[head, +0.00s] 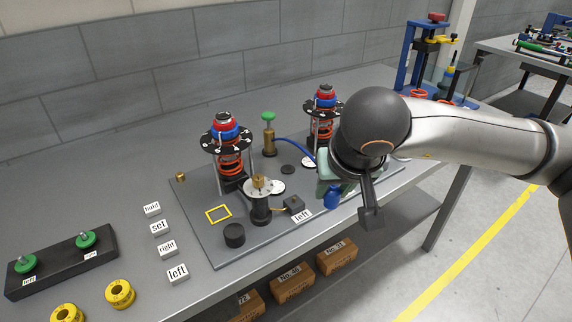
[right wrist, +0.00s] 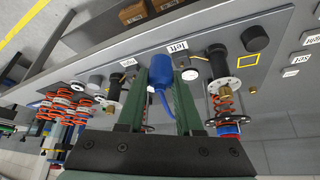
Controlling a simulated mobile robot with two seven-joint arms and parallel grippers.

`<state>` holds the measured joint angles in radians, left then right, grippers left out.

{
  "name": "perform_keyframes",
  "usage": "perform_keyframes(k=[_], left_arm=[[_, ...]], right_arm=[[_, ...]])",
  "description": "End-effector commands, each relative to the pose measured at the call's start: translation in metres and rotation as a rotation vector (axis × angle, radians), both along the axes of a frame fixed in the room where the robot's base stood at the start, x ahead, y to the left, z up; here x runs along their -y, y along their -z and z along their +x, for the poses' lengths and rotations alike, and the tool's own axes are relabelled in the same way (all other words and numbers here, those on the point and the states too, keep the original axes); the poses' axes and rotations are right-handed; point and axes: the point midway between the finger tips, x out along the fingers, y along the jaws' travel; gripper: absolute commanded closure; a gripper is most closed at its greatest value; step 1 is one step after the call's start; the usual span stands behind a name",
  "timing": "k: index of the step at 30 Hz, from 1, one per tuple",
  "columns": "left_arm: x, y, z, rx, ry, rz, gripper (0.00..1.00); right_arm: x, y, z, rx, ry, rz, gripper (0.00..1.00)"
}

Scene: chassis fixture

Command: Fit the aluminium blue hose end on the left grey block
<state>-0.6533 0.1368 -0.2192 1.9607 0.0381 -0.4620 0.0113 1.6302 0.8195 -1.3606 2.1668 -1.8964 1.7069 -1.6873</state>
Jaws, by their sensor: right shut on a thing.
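My right gripper (head: 327,184) is shut on the blue hose end (head: 332,197), above the front right of the grey plate. In the right wrist view the blue hose end (right wrist: 154,68) sits between the green fingers, with its blue hose running back towards the palm. The left grey block (head: 294,203) stands on the plate behind the "left" label (head: 302,215), to the left of the hose end and apart from it. In the right wrist view the "left" label (right wrist: 178,46) lies just beyond the fingertips. My left gripper is not in view.
Two spring struts (head: 230,160) stand on the plate, the right one partly behind my arm. A brass post with a green knob (head: 268,118) stands between them. A black cylinder (head: 234,235) and a yellow square (head: 218,213) are at the left. Label blocks (head: 178,274) stand off the plate.

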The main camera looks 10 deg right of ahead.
Motion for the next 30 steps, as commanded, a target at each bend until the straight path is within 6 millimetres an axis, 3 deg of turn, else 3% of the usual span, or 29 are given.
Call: perform_keyframes(k=[6, 12, 24, 30], left_arm=[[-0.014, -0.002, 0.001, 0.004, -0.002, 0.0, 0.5], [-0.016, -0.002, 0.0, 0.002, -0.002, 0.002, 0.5], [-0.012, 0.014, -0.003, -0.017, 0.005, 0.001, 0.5], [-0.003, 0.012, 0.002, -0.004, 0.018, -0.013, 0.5]], right_arm=[[-0.032, 0.011, 0.068, -0.001, -0.2, 0.007, 1.0], [-0.037, 0.02, 0.101, 0.018, -0.302, -0.007, 1.0], [-0.036, 0.046, 0.105, 0.022, -0.319, -0.013, 1.0], [-0.036, 0.058, 0.104, 0.022, -0.318, -0.012, 1.0]])
